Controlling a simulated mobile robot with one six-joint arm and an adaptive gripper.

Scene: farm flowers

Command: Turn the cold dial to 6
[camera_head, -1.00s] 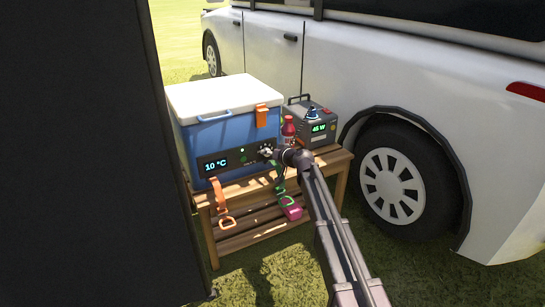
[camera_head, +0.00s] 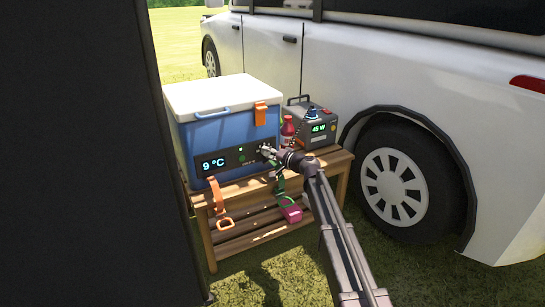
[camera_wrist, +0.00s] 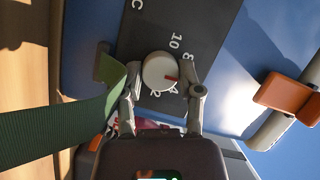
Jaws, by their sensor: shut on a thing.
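The cold dial (camera_wrist: 156,66) is a round white knob with a red mark, on the dark control panel (camera_wrist: 195,25) of the blue cooler (camera_head: 222,132). In the wrist view the red mark points toward the right finger. The numbers 10, 8, 4 and 2 show around the dial; I cannot make out the 6. My gripper (camera_wrist: 160,74) is shut on the dial, one finger on each side. In the head view my gripper (camera_head: 268,152) is at the right end of the panel and mostly hides the dial. The cooler's display (camera_head: 214,163) reads 9 °C.
The cooler stands on a wooden bench (camera_head: 240,187) beside a grey power box (camera_head: 312,132) and a red bottle (camera_head: 288,128). A green strap (camera_wrist: 50,132) hangs close to my gripper. An orange latch (camera_wrist: 285,96) is to the right. A white van (camera_head: 350,60) stands behind.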

